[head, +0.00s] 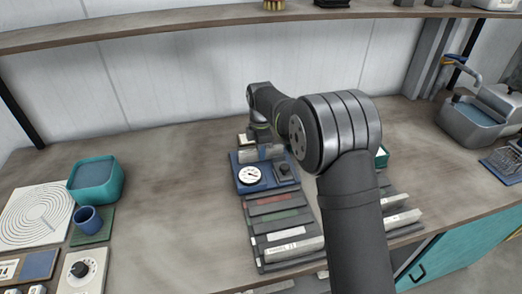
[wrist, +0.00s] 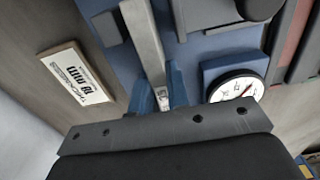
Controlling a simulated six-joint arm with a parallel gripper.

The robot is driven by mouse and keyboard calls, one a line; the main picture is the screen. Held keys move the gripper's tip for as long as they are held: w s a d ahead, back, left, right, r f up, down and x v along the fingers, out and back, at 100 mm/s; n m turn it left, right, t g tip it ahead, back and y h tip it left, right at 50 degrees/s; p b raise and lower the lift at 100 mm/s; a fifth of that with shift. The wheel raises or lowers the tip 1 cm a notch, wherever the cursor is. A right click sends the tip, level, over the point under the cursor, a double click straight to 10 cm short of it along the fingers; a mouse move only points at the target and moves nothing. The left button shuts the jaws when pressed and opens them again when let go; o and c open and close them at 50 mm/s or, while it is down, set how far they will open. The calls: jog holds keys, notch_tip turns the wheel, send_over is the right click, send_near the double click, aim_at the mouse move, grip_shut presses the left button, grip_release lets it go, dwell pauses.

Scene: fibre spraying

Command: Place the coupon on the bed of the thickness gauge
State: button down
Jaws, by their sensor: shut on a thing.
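The thickness gauge has a blue base (head: 243,187) and a round white dial (head: 250,175). In the wrist view its dial (wrist: 238,88) is right of my gripper and its blue bed plate (wrist: 208,46) lies beyond the fingers. My gripper (wrist: 162,88) has blue fingers shut on the coupon (wrist: 143,32), a narrow light grey strip with a small printed label at its near end. The coupon's far end reaches over the blue plate. I cannot tell whether it touches the bed. In the head view my arm hides most of the gripper and the coupon.
A small white printed plate (wrist: 75,75) lies left of the gauge in the wrist view. A rack of grey, green and red strips (head: 280,218) stands in front of the gauge. A teal tub (head: 96,181) is at left. The bench between them is clear.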

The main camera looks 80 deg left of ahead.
jog(key=shift+f, duration=0.15)
jog(key=c, duration=1.4)
grip_release()
notch_tip(320, 180, up, 12)
jog(key=shift+r, duration=0.2)
jog(key=shift+f, duration=4)
